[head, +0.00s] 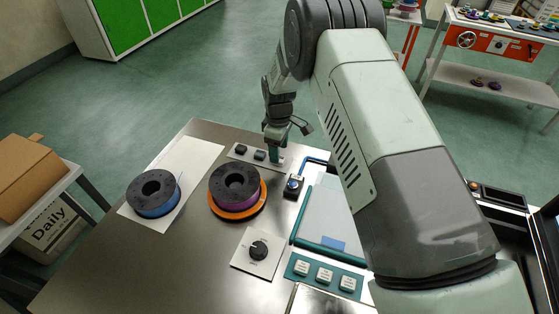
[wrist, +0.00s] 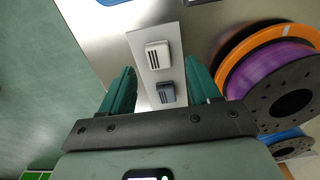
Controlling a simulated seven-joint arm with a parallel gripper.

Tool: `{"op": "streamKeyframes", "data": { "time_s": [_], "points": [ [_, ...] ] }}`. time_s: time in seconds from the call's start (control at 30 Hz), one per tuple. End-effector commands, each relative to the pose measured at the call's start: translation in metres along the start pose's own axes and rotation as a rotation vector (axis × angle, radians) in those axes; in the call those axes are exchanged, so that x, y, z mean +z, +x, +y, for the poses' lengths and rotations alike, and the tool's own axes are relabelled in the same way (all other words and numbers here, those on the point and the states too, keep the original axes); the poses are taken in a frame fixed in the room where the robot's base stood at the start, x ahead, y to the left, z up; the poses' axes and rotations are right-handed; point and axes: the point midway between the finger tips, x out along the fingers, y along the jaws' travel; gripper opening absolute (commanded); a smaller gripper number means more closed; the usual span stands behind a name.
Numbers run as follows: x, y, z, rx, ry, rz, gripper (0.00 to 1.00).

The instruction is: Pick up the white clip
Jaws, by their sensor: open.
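The white clip (wrist: 158,55) lies on a pale strip (wrist: 141,42) in the wrist view, with dark slots on its face. A dark grey clip (wrist: 166,93) is beside it on the same strip, closer to my gripper's palm. My gripper (wrist: 159,67) is open and empty, its green fingers apart on either side of the strip, with the white clip between or just beyond the tips. In the head view my gripper (head: 276,156) points down at the right end of the strip. Two dark clips (head: 241,149) (head: 260,155) show there; the white clip is hidden behind my gripper.
A purple spool (head: 235,185) on an orange disc stands close to the strip. A blue spool (head: 154,193) is at the left. A blue-knobbed switch box (head: 293,186), a black dial (head: 258,251) and a teal-framed panel (head: 318,222) are on the steel table.

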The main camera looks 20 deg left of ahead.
Motion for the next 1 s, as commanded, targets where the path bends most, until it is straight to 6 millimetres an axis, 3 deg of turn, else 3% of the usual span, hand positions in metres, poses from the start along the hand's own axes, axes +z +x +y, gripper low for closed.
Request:
{"op": "streamKeyframes", "data": {
  "time_s": [0.2, 0.5, 0.9, 1.0],
  "points": [
    [0.002, 0.032, 0.002, -0.001, 0.001, -0.002, 0.62],
    [0.002, 0.036, 0.002, 0.000, 0.001, -0.001, 0.62],
    [0.002, 0.036, 0.002, -0.001, 0.001, -0.001, 0.03],
    [0.002, 0.036, 0.002, -0.001, 0.001, -0.001, 0.02]
  ]
}}
